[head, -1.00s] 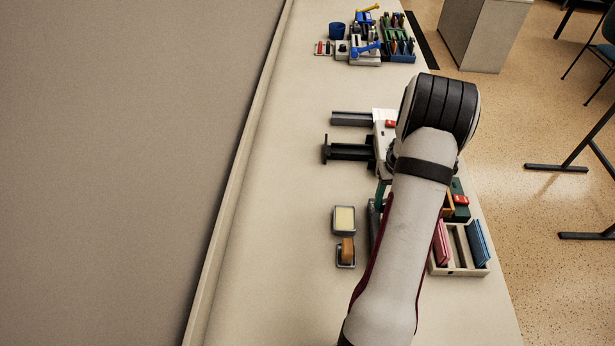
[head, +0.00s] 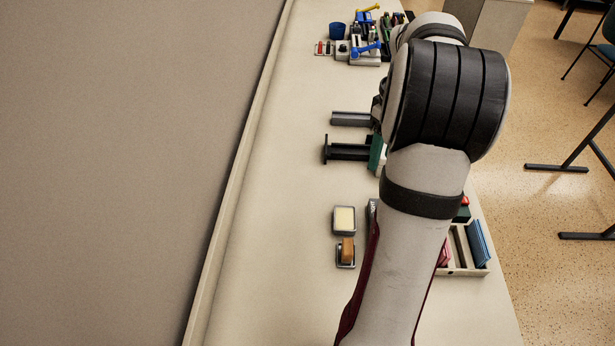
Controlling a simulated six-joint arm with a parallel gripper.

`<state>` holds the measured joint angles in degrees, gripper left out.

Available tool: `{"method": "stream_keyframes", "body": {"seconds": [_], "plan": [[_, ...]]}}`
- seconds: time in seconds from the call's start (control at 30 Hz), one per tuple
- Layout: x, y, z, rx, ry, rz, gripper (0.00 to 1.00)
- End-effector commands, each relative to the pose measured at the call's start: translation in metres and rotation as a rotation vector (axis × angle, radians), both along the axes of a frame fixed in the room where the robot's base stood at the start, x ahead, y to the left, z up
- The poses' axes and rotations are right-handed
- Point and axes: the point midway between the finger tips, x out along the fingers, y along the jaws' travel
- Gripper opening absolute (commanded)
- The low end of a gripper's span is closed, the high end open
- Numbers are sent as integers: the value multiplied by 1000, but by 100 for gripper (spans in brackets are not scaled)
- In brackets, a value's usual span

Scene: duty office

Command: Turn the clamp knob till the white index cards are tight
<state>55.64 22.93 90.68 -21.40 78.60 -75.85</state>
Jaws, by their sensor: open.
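My arm covers much of the right side of the bench. A second grey rail (head: 349,118) lies just beyond. I cannot tell which part is the clamp. The knob and the white index cards cannot be made out; my arm may hide them.
A tin with a cream pad (head: 344,220) and a brown-topped holder (head: 346,252) stand nearer. A tray with blue cards (head: 478,245) is partly hidden at right. The bench's left side is clear.

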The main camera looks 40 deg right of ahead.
Motion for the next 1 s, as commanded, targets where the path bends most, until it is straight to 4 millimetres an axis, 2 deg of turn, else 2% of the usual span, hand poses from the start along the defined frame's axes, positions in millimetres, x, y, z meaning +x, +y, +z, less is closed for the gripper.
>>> {"method": "stream_keyframes", "body": {"seconds": [0.1,0.3,0.5,0.6,0.77,1.0], "plan": [[12,31,9,7,-7,-24,49],[25,85,20,23,-12,-73,49],[29,138,29,42,-17,-124,49],[28,157,31,48,-15,-143,49],[26,173,32,54,-15,-162,49],[25,176,32,56,-14,-168,49]]}}
